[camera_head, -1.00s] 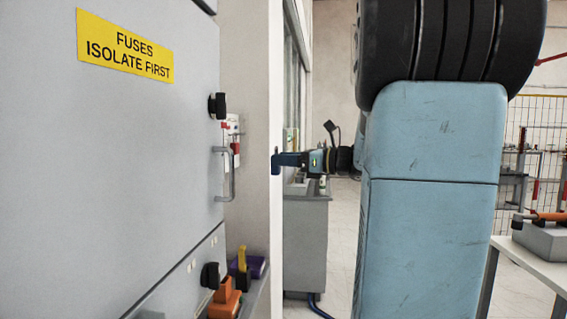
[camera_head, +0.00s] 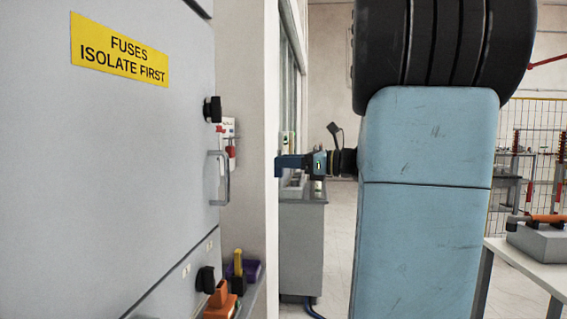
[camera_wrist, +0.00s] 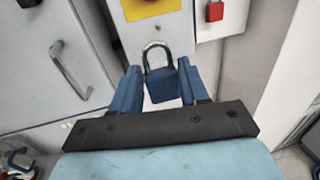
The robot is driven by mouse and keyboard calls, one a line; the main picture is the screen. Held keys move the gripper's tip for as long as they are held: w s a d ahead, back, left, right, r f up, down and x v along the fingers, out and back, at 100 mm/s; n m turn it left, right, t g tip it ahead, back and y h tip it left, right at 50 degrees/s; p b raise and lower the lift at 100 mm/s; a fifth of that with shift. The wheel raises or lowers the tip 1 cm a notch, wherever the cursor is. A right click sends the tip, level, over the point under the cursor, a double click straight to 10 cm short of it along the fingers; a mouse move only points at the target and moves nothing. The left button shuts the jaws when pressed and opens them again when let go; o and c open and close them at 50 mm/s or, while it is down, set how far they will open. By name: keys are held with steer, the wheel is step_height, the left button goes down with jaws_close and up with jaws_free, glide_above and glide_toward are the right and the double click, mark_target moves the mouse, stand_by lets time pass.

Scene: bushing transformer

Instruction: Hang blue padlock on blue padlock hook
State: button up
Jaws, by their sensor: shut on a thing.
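My gripper (camera_wrist: 158,92) is shut on the blue padlock (camera_wrist: 165,86), between its two blue fingers in the wrist view. The padlock's silver shackle points up and away from the gripper. In the head view my gripper (camera_head: 290,162) reaches left, in front of the pale wall edge, to the right of the grey cabinet and apart from it. The padlock is small and dark at its tip there. I cannot make out the blue padlock hook in either view.
A red padlock (camera_wrist: 214,11) hangs on a white panel at the wrist view's top right, beside a yellow panel (camera_wrist: 148,8). The grey cabinet (camera_head: 110,170) has a protruding handle (camera_head: 224,178). Orange, yellow and purple items sit on a low ledge.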

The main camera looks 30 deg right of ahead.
steer(key=shift+w+d+v, duration=0.1)
steer(key=shift+v, duration=0.7)
steer(key=shift+w+d+v, duration=0.1)
steer(key=shift+d+v, duration=0.05)
steer(key=shift+v, duration=0.65)
steer(key=shift+w+d+v, duration=0.1)
steer(key=shift+w+v, duration=0.05)
steer(key=shift+v, duration=0.65)
